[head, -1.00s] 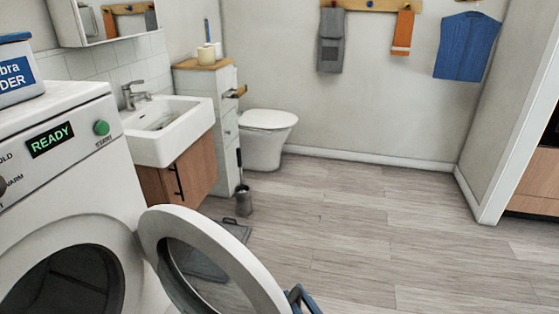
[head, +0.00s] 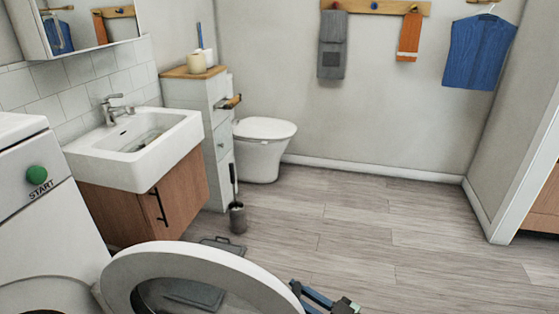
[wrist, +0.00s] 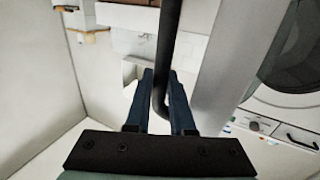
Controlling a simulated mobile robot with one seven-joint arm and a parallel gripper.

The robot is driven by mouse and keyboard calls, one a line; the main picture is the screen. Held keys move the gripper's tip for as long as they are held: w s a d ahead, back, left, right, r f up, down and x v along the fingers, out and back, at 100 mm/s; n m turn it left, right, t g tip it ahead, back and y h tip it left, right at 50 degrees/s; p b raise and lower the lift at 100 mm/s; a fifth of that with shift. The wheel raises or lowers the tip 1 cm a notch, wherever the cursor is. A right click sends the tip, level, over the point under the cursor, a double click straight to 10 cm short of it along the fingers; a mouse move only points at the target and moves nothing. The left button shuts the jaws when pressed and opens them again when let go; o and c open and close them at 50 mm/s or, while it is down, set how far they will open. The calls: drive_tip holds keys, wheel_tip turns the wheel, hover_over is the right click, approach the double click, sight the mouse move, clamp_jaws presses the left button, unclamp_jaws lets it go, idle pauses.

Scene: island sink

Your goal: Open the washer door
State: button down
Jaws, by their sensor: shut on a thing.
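The washer (head: 40,230) is white and stands at the left edge of the head view, with a green START button. Its round white door (head: 120,268) stands open, swung out from the front, and its lower part is cut off by the frame. My gripper (head: 299,289) is at the door's right-hand rim, low in the head view. In the wrist view, my gripper's blue fingers (wrist: 160,78) are shut around a dark curved bar, the door handle (wrist: 166,40). A pale slab, likely the door's edge (wrist: 222,65), runs beside it. The washer front (wrist: 285,110) shows at right.
A white sink (head: 140,150) on a wooden cabinet stands beyond the washer. A toilet (head: 262,145), a toilet brush (head: 237,218) and a grey scale (head: 205,285) are farther along. The floor (head: 400,245) right of the door is clear.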

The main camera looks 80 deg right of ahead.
drive_tip(key=shift+w+d+r+m+h, duration=0.1)
drive_tip(key=shift+d+r+m+h, duration=0.1)
drive_tip(key=shift+d, duration=0.15)
drive_tip(key=shift+w+d+r+m+h, duration=0.1)
drive_tip(key=shift+d+m, duration=0.1)
drive_tip(key=shift+d, duration=0.15)
drive_tip(key=c, duration=1)
unclamp_jaws()
drive_tip(key=shift+c, duration=0.2)
drive_tip(key=v, duration=1.4)
drive_tip(key=shift+n+y, duration=0.4)
drive_tip(key=shift+w+a, duration=0.1)
